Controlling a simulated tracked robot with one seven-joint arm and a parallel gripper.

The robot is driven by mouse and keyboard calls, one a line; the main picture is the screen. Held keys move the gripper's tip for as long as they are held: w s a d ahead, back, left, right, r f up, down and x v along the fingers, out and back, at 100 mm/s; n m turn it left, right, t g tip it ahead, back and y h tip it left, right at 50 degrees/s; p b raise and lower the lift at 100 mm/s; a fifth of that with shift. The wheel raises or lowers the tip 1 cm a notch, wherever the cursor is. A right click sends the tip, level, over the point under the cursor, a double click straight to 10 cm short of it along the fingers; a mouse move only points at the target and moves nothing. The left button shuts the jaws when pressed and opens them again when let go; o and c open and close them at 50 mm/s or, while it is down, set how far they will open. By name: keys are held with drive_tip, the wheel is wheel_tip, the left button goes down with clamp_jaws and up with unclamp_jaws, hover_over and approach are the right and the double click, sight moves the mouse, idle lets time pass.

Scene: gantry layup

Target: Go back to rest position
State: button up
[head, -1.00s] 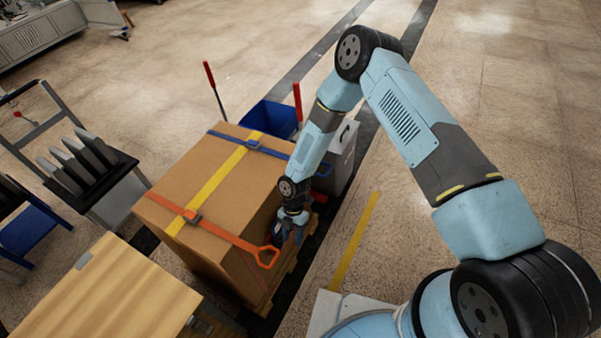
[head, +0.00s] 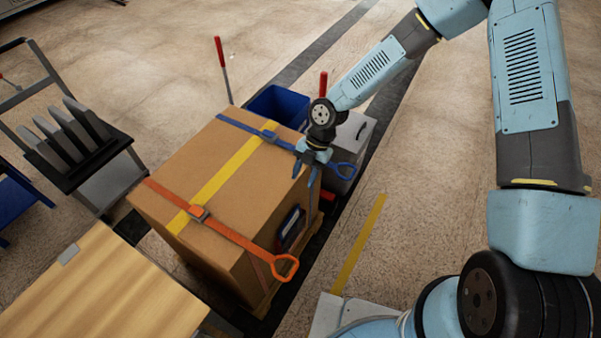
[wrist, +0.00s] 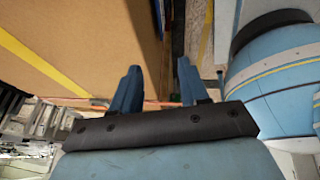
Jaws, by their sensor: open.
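My gripper (head: 313,170) is open, its blue fingers pointing down beside the right upper edge of a large cardboard box, near the blue strap's end. In the wrist view the two blue fingers (wrist: 158,88) stand apart with nothing seen between them. The box (head: 188,165) sits on a wooden pallet. An orange strap (head: 240,238) with an orange loop handle, a blue strap (head: 238,126) with a blue loop handle and a yellow band (head: 222,182) run over its top. The box also shows in the wrist view (wrist: 105,35).
A blue bin (head: 278,106) and a grey case (head: 352,135) stand behind the box. A wooden table (head: 100,290) is at front left, and a cart with dark upright pieces (head: 75,150) at left. Open floor (head: 430,190) lies to the right.

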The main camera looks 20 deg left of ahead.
drive_tip(key=shift+r, duration=0.25)
drive_tip(key=shift+s, duration=0.1)
idle(0.4)
drive_tip(key=w+d+r+m+t+h, duration=0.1)
drive_tip(key=w+d+r+m, duration=0.25)
drive_tip(key=d+r, duration=0.25)
drive_tip(key=w+d+r+m+t+h, duration=0.1)
drive_tip(key=w+d+r+m+t, duration=0.1)
drive_tip(key=w+d+r+m, duration=0.3)
drive_tip(key=w+d+r+m+t, duration=0.1)
drive_tip(key=d+r+m, duration=0.2)
drive_tip(key=d+r, duration=0.35)
drive_tip(key=s+d+r+m+t+h, duration=0.1)
drive_tip(key=s+d+r+m+t, duration=0.1)
drive_tip(key=d+r+m, duration=0.85)
drive_tip(key=s+d+r+m+t, duration=0.2)
drive_tip(key=s+d+r+m, duration=0.4)
drive_tip(key=s+r, duration=0.2)
drive_tip(key=s+d+r+m+t, duration=0.1)
drive_tip(key=s+d+r+m, duration=0.5)
drive_tip(key=s+r, duration=0.2)
drive_tip(key=shift+s+d+r+m+t+y, duration=0.15)
drive_tip(key=shift+s+r+m+t+y, duration=0.2)
drive_tip(key=shift+r, duration=0.4)
